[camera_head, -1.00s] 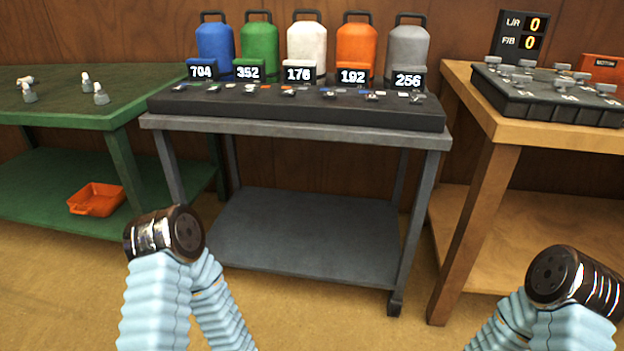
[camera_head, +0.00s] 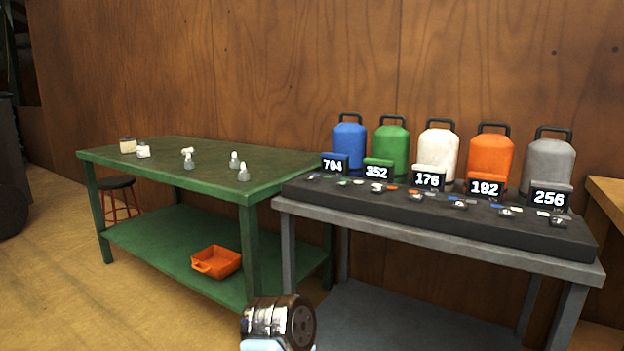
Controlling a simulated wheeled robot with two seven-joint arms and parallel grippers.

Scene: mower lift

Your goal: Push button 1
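A long black console (camera_head: 400,207) lies on the grey table and carries a row of small buttons and knobs. Blue, green, white, orange and grey canisters stand behind it, with number displays reading 704, 352, 176, 192 and 256. No label marking a button 1 can be read, so I cannot tell which button it is. A dark joint of my own arm shows at the bottom edge, in front of the tables and apart from the console. Neither gripper's fingers are in view.
The green table (camera_head: 210,178) at left holds several small white and grey items. An orange tray (camera_head: 216,262) sits on its lower shelf, and a stool (camera_head: 116,193) stands behind it. A wooden table (camera_head: 606,200) edges in at right. Floor is clear at front left.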

